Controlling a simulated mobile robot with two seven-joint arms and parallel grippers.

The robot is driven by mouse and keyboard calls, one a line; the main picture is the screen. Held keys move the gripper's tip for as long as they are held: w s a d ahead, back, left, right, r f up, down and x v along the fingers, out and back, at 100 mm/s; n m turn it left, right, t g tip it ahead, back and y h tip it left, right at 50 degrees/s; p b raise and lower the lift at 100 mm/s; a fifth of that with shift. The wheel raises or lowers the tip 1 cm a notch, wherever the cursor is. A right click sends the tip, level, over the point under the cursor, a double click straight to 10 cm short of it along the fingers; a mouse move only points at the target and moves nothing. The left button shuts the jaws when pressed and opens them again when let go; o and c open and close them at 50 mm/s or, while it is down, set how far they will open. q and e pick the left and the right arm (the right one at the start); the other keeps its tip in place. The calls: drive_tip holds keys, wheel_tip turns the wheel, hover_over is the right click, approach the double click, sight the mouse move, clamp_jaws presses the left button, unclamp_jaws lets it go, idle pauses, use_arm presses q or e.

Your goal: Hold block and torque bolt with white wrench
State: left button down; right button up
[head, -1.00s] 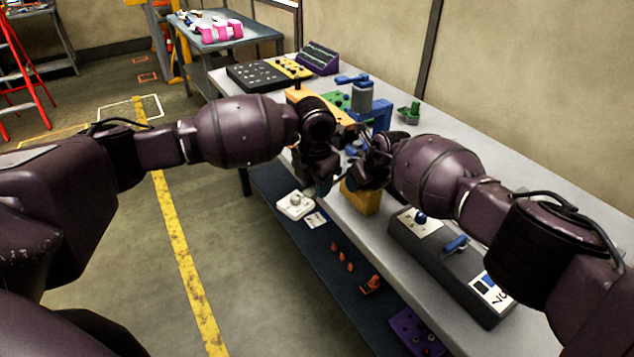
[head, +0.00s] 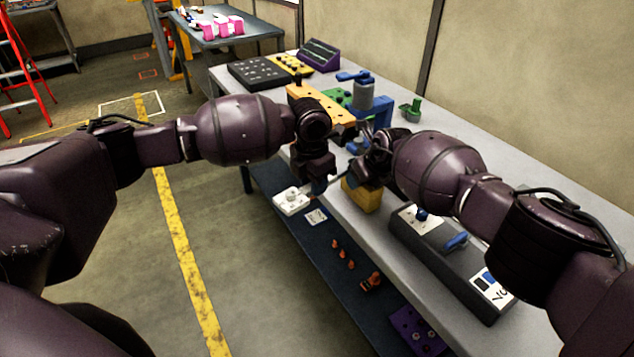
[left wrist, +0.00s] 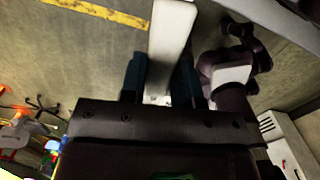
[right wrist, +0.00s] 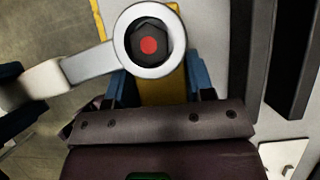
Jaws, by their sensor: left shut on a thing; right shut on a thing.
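The white wrench (left wrist: 172,38) has its handle between the blue fingers of my left gripper (left wrist: 160,70), which is shut on it. In the right wrist view the ring end of the wrench (right wrist: 88,62) surrounds the dark hex bolt (right wrist: 149,43) with a red centre. How deep the ring sits is unclear. My right gripper (right wrist: 160,82) is shut on the yellow block (right wrist: 165,94) under the ring. In the head view the block (head: 362,197) shows below my right gripper, at the table's front edge. My left gripper (head: 318,186) is just left of it.
Behind the grippers are an orange drilled bar (head: 318,107) and a blue fixture (head: 377,112). A dark grey box with controls (head: 452,262) lies on the table to the right. A white box (head: 291,201) and small orange parts are on the lower shelf.

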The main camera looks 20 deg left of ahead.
use_arm(q)
drive_tip(key=shift+a+f+m, duration=0.35)
drive_tip(key=shift+f+m, duration=0.05)
drive_tip(key=shift+m, duration=0.1)
drive_tip(key=shift+a+r, duration=0.1)
idle(0.3)
drive_tip(key=shift+w+r, duration=0.1)
drive_tip(key=shift+r, duration=0.05)
drive_tip(key=shift+w+a+r, duration=0.1)
drive_tip(key=shift+r, duration=3.4)
drive_tip(key=shift+s+d+f+n, duration=0.15)
drive_tip(key=shift+d+f+n, duration=0.25)
drive_tip(key=shift+f, duration=0.45)
drive_tip(key=shift+s+d+f+n, duration=0.15)
drive_tip(key=shift+d+f+n, duration=0.25)
drive_tip(key=shift+f, duration=0.45)
drive_tip(key=shift+s+d+f+n, duration=0.15)
drive_tip(key=shift+d+f+n, duration=0.25)
drive_tip(key=shift+f, duration=0.45)
drive_tip(key=shift+f, duration=0.25)
